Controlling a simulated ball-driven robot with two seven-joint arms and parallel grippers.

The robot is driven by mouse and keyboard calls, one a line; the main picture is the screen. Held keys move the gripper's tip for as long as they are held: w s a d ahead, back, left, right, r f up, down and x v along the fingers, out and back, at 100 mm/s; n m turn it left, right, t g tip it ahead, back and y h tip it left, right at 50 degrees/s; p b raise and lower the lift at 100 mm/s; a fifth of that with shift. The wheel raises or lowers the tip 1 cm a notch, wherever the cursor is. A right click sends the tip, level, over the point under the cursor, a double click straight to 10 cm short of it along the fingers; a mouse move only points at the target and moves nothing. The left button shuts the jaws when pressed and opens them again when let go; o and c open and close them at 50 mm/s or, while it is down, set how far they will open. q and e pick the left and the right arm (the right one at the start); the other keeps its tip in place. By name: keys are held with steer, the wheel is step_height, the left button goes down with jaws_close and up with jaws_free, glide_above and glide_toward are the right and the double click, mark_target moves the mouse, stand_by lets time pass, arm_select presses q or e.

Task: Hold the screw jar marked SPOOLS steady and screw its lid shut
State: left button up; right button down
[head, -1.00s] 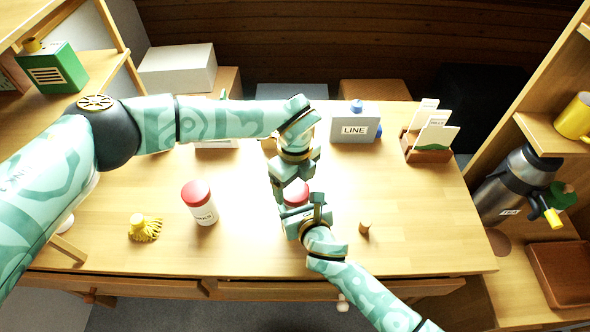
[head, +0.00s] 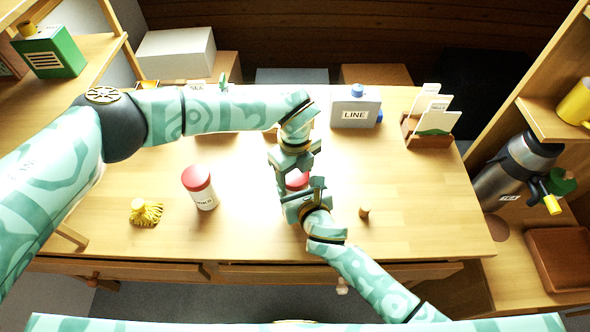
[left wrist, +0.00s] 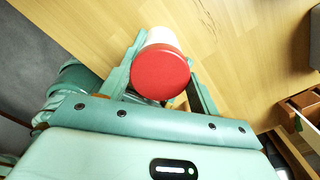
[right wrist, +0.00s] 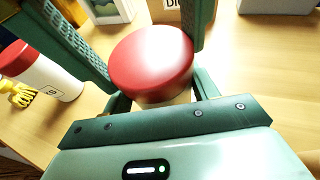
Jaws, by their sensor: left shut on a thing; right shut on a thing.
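The screw jar (right wrist: 172,98) stands on the table, white under a red lid (right wrist: 152,58); its marking is hidden. The lid sits on top of the jar, and it also shows in the left wrist view (left wrist: 160,72) with the white body behind it. My left gripper (head: 290,178) comes down from above and is shut on the lid, its fingers on either side. My right gripper (head: 302,196) reaches in from the front, low beside the jar, and is shut on the jar body. In the head view both grippers cover most of the jar.
A second red-lidded white jar (head: 200,188) and a yellow tassel-like brush (head: 145,212) stand to the left. A small cork (head: 364,212) stands just right of my right gripper. A grey LINE container (head: 355,108) and a card holder (head: 428,138) are at the back right.

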arm_select(q)
steer(key=m, duration=1.1)
steer(key=shift+m, duration=0.4)
steer(key=o, duration=1)
steer(key=shift+o, duration=0.5)
steer(key=shift+s+d, duration=0.1)
steer(key=shift+d, duration=0.05)
